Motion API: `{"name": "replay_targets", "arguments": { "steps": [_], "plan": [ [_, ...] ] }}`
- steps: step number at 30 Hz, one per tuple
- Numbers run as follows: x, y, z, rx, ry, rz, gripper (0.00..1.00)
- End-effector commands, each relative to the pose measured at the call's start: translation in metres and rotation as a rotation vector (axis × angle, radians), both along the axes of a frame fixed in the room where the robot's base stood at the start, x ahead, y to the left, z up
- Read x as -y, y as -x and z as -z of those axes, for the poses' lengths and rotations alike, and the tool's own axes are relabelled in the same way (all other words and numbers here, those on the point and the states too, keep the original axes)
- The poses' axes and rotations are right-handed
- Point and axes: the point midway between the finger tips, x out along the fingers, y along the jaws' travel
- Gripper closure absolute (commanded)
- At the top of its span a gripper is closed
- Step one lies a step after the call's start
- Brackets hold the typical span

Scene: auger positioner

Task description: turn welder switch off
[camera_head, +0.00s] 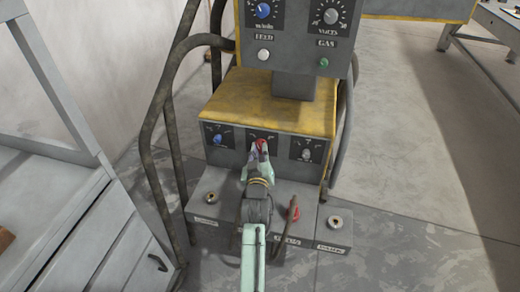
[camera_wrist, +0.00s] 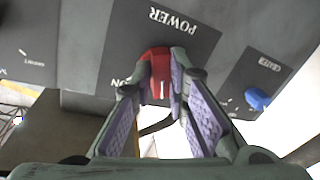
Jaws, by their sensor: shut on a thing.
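The welder switch is a red knob (camera_head: 261,144) on the middle panel of the welder's front face. In the wrist view the red knob (camera_wrist: 160,72) sits on a dark plate marked POWER (camera_wrist: 172,20), with ON lettered beside it. My gripper (camera_head: 260,154) reaches the panel from the front. In the wrist view my gripper (camera_wrist: 163,75) has its two fingers on either side of the knob, shut on it. The fingers hide part of the knob and some of the lettering.
A blue knob (camera_head: 217,139) is left of the switch and a grey knob (camera_head: 306,154) is right. A control box (camera_head: 297,42) stands above the yellow top (camera_head: 262,98). Below is a ledge with a red connector (camera_head: 294,212). Bent pipes (camera_head: 152,130) run at left, near a grey cabinet (camera_head: 85,225).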

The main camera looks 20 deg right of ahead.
Motion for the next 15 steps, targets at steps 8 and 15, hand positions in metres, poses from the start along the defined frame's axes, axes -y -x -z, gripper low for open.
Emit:
{"name": "replay_targets", "arguments": {
  "steps": [8,15],
  "plan": [
    [-0.0004,-0.0001,-0.0033,-0.124,0.181,0.0,1.0],
    [-0.0003,-0.0001,-0.0028,-0.2,0.291,0.0,1.0]
  ]
}}
